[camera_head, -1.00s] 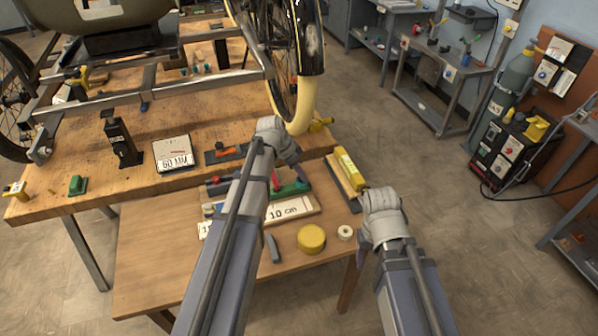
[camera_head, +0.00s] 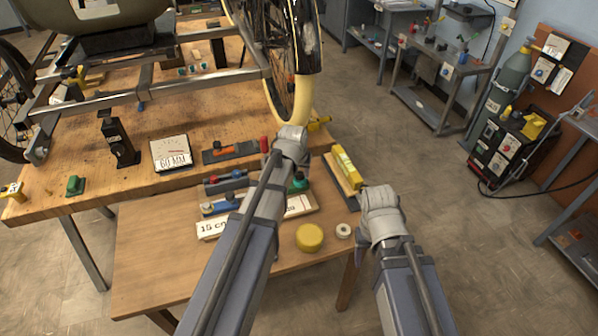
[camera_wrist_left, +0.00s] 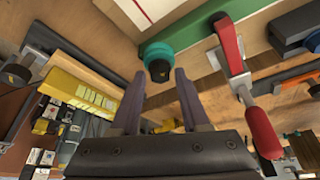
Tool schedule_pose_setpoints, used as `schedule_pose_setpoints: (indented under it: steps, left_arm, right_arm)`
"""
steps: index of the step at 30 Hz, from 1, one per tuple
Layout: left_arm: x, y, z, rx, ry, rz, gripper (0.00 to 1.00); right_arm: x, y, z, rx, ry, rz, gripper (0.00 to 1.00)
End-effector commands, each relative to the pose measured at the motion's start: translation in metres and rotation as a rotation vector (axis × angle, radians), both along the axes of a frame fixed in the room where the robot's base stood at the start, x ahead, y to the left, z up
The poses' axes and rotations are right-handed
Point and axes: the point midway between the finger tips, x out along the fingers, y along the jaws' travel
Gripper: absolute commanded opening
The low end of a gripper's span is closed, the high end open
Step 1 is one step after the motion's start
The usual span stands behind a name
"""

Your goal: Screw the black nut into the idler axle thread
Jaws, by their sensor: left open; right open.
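I cannot make out the black nut or the idler axle thread for certain in either view. The trike frame (camera_head: 190,78) stands on the wooden bench at the upper left. My left gripper (camera_head: 291,150) is over the lower table, its jaws hidden in the head view. In the left wrist view its fingers (camera_wrist_left: 161,76) are open and apart. A teal round part with a dark centre (camera_wrist_left: 157,60) shows just beyond the fingertips, beside a red-handled clamp (camera_wrist_left: 235,60). Whether the fingers touch it I cannot tell. My right gripper (camera_head: 378,200) is right of the table edge, its jaws hidden.
A yellow block (camera_head: 346,167) lies at the lower table's right edge. Blue clamps (camera_head: 220,205) and a 15 cm label (camera_head: 212,228) lie left of my arm. The table's left front is clear.

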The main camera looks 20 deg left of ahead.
Motion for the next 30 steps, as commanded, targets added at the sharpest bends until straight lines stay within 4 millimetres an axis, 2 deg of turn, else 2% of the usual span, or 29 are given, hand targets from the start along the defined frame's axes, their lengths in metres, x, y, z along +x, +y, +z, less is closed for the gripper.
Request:
schedule_pose_setpoints:
  steps: [2, 14, 20, 30]
  left_arm:
    - [0.0000, 0.0001, 0.0000, 0.000, 0.000, 0.000, 0.44]
    - [-0.0001, 0.0001, 0.0000, -0.001, 0.001, -0.001, 0.00]
    - [-0.0001, 0.0023, -0.0001, -0.001, 0.001, -0.086, 0.00]
    - [0.0021, 0.0063, -0.0001, -0.002, 0.003, -0.472, 0.00]
  right_arm:
    - [0.0000, 0.0000, 0.0000, 0.000, 0.000, 0.000, 0.64]
    - [0.0000, 0.0000, 0.0000, 0.000, 0.000, 0.000, 0.64]
    - [0.0000, 0.0000, 0.0000, 0.000, 0.000, 0.000, 0.64]
    - [0.0000, 0.0000, 0.0000, 0.000, 0.000, 0.000, 0.64]
